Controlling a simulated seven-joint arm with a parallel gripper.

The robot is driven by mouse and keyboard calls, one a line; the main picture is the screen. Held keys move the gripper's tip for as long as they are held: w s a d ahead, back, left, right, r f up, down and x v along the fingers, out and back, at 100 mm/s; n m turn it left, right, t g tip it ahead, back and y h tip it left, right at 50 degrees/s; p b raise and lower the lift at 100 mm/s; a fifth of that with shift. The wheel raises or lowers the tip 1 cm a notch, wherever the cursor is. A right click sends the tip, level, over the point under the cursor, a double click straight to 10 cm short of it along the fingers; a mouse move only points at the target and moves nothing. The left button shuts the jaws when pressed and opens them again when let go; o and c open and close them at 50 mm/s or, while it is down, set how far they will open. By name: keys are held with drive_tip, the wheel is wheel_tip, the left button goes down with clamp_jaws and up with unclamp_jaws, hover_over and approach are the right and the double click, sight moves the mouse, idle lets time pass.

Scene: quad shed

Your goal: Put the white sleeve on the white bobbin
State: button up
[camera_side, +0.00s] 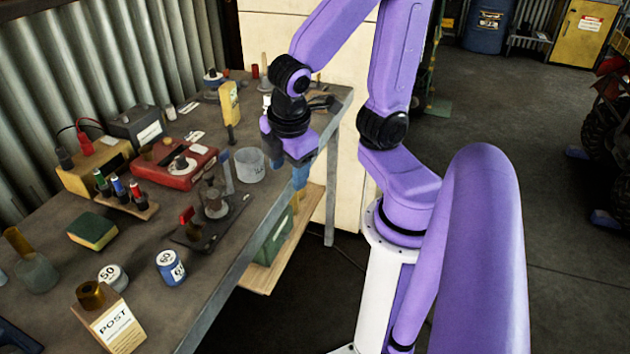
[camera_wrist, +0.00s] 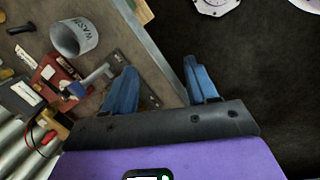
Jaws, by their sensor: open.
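My gripper (camera_side: 300,176) is open at the right edge of the workbench, with its blue fingertips pointing down. In the wrist view my gripper (camera_wrist: 162,86) has its two blue fingers well apart and nothing between them. The bench edge and dark floor lie behind that gap. A small white cylinder (camera_side: 171,113) stands at the back of the bench, left of my gripper. I cannot tell whether it is the white sleeve. I cannot pick out the white bobbin with certainty in either view.
A pale WASH cup (camera_side: 250,166) stands left of my gripper and shows in the wrist view (camera_wrist: 80,37).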

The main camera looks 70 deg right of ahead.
drive_tip(key=s+a+r+g+y, duration=0.1)
drive_tip(key=s+a+y, duration=0.1)
drive_tip(key=s, duration=0.4)
drive_tip(key=shift+s+a, duration=0.3)
drive_tip(key=shift+a, duration=0.45)
